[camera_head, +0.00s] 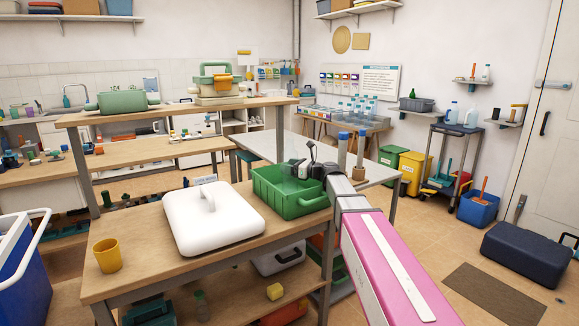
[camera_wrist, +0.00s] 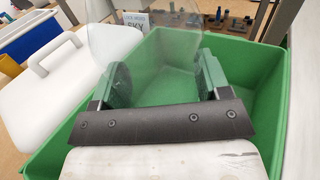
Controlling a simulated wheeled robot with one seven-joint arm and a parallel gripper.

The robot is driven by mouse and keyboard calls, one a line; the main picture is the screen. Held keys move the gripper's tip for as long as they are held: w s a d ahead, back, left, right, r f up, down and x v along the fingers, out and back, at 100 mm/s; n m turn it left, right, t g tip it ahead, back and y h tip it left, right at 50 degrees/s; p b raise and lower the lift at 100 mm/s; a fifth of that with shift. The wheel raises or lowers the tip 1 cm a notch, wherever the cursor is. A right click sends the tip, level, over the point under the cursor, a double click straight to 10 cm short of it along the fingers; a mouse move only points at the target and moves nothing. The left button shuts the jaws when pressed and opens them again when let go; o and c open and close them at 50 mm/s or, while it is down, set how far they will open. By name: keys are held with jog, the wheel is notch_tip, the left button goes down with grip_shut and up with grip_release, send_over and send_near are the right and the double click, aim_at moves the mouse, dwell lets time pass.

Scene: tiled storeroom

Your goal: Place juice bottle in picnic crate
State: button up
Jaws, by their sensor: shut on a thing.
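The green crate (camera_head: 307,206), which looks like the picnic crate, stands open on the wooden bench top. It fills much of the wrist view (camera_wrist: 265,85). My gripper (camera_head: 303,166) is over the crate's opening, with its fingers (camera_wrist: 155,80) pointing away from the wrist camera. It is shut on a clear, see-through thing (camera_wrist: 143,45), probably the juice bottle. Only its faint outline shows, and its lower end is hard to make out. I cannot tell whether it touches the crate floor. The crate's inside is partly hidden by my gripper.
A white lid (camera_head: 185,222) with a handle lies left of the crate, close to its wall. A yellow cup (camera_head: 107,255) stands at the bench's front left. A raised shelf (camera_head: 178,109) stands behind. A small sign (camera_wrist: 134,18) is beyond the crate.

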jog(key=shift+f, duration=0.25)
jog(key=o, duration=1.3)
jog(key=shift+o, duration=0.2)
jog(key=r+v, duration=0.1)
jog(key=v, duration=0.6)
jog(key=shift+d, duration=0.2)
jog(key=shift+s+r, duration=0.15)
jog(key=shift+r, duration=0.1)
